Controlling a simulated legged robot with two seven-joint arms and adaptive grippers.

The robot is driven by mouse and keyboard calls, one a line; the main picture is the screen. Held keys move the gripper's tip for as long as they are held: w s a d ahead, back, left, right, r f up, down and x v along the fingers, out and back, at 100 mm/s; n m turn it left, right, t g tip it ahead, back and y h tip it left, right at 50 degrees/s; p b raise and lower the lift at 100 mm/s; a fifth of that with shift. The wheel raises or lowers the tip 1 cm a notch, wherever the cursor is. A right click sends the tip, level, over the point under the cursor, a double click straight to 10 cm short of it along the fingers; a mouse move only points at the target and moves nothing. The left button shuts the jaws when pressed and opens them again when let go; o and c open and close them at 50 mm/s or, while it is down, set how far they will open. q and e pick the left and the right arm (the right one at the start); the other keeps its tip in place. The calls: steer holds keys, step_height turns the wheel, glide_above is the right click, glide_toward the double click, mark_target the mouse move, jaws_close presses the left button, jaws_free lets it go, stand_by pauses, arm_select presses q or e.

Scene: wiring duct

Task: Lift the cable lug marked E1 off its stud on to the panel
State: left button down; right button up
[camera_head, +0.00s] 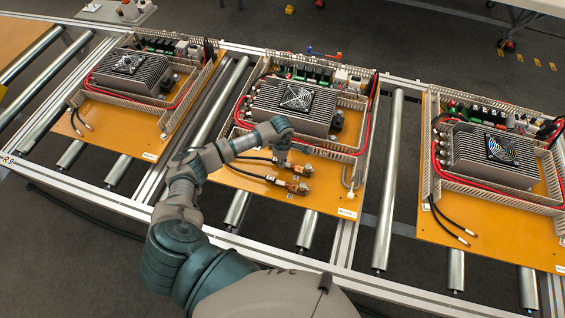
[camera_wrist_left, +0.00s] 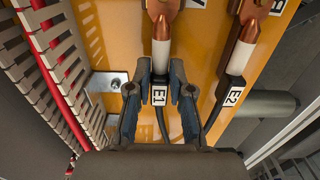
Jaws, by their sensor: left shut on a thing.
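The cable lug marked E1 (camera_wrist_left: 161,48) has a copper end, a pale barrel and a black cable with a white E1 label. My left gripper (camera_wrist_left: 160,72) is shut on the E1 cable just behind the lug, with the label between its fingers. The lug's far end is cut off at the top of the wrist view, so its fit on the stud cannot be told. In the head view my left gripper (camera_head: 282,158) is over the orange panel (camera_head: 230,178), by the E1 cable. The E2 lug (camera_wrist_left: 240,45) lies to the right. My right gripper is not in view.
A slotted wiring duct (camera_wrist_left: 60,75) with red cable runs left of the gripper in the wrist view. A heatsink unit (camera_head: 290,105) with a fan stands behind. Similar panels lie on the roller conveyor at left (camera_head: 110,125) and right (camera_head: 490,235).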

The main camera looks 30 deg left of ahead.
arm_select(q)
steer(key=shift+a, duration=0.35)
steer(key=shift+r, duration=0.55)
step_height(320, 180, up, 2)
steer(key=shift+s+r, duration=0.1)
steer(key=shift+r, duration=0.1)
steer(key=s+r+b, duration=0.1)
steer(key=s, duration=1.5)
steer(key=shift+d+r, duration=0.15)
steer(key=shift+d, duration=0.25)
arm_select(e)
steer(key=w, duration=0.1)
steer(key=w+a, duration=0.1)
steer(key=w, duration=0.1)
